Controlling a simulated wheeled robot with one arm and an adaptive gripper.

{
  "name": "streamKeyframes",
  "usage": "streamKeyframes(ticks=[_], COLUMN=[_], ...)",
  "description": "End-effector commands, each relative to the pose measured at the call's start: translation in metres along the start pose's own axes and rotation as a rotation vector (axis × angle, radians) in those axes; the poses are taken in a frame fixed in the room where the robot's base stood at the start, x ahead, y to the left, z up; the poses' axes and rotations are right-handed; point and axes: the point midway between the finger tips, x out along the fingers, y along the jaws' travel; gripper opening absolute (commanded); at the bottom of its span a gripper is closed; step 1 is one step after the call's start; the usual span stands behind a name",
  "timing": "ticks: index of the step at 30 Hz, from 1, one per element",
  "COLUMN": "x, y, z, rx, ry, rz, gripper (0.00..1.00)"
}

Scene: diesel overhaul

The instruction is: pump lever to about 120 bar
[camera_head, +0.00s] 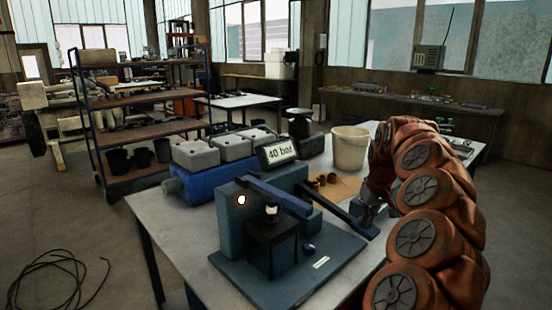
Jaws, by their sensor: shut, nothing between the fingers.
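The pump stand (236,220) is a blue-grey block on a flat base plate on the table. A small display (278,153) behind it reads 40 bar. The pump lever (338,212) is a dark bar that slopes down to the right from the stand, ending in a bluish grip (366,231). My gripper (371,214) is at the right, close to the lever's outer end. It is shut with nothing held. Whether it touches the lever cannot be told. My arm hides part of the table on the right.
Small brown parts (327,179) lie near the bucket. A shelf rack (135,98) stands at the left. The table's front left is clear.

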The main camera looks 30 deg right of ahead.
Motion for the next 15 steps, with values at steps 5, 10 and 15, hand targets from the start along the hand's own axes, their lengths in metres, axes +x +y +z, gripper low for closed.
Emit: streamKeyframes(ticks=[5,10,15], x=[0.013,0.023,0.018], y=[-0.001,-0.001,-0.001], z=[0.003,0.004,0.003], rx=[-0.001,-0.001,0.0], ry=[-0.003,-0.003,-0.002], rz=[-0.001,-0.001,0.0], gripper=[0.0,0.0,0.0])
